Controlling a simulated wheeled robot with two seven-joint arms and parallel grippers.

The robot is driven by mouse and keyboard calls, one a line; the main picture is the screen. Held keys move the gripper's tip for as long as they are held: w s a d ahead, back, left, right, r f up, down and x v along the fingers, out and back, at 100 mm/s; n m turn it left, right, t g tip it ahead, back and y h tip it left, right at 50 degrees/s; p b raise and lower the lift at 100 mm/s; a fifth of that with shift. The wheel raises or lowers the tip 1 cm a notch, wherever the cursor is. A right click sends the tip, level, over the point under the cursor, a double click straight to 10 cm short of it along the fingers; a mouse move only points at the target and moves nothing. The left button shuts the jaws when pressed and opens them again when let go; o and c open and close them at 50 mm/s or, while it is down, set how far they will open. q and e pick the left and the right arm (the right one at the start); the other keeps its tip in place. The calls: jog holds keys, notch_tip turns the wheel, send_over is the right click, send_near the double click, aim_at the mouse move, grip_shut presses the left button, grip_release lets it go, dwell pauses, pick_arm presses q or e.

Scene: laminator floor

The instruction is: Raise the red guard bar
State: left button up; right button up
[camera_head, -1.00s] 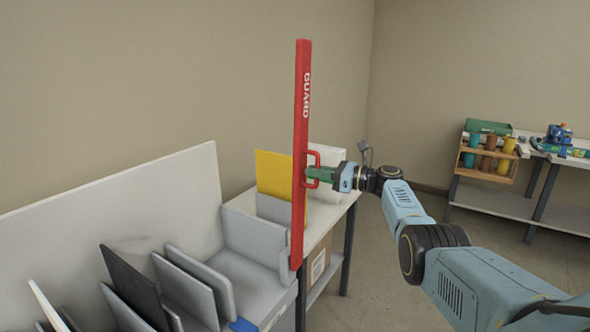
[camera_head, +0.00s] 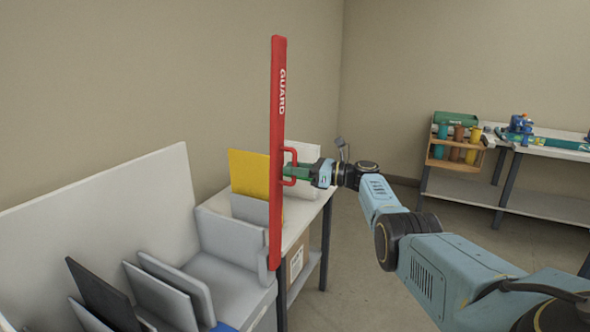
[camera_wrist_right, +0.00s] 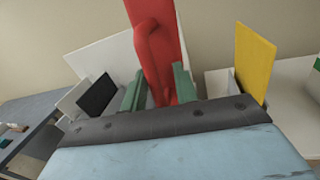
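The red guard bar (camera_head: 277,150), lettered GUARD, stands almost upright in the head view at the right end of the grey machine. Its red U-shaped handle (camera_head: 290,165) faces right. My right gripper (camera_head: 295,172) reaches in from the right, with its green fingers at the handle. In the right wrist view, the two fingers (camera_wrist_right: 159,85) are apart, on either side of the handle (camera_wrist_right: 152,58). They look wider apart than the handle is thick; contact is hard to make out. My left gripper is not in view.
The grey machine (camera_head: 222,236) with upright panels fills the lower left. A yellow sheet (camera_head: 250,174) stands behind the bar on a white table (camera_head: 300,214). Another table (camera_head: 548,149) with a wooden caddy (camera_head: 454,153) stands at the far right. Floor between them is free.

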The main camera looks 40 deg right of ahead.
jog(key=p+v, duration=0.1)
jog(key=v, duration=1.2)
jog(key=shift+s, duration=0.2)
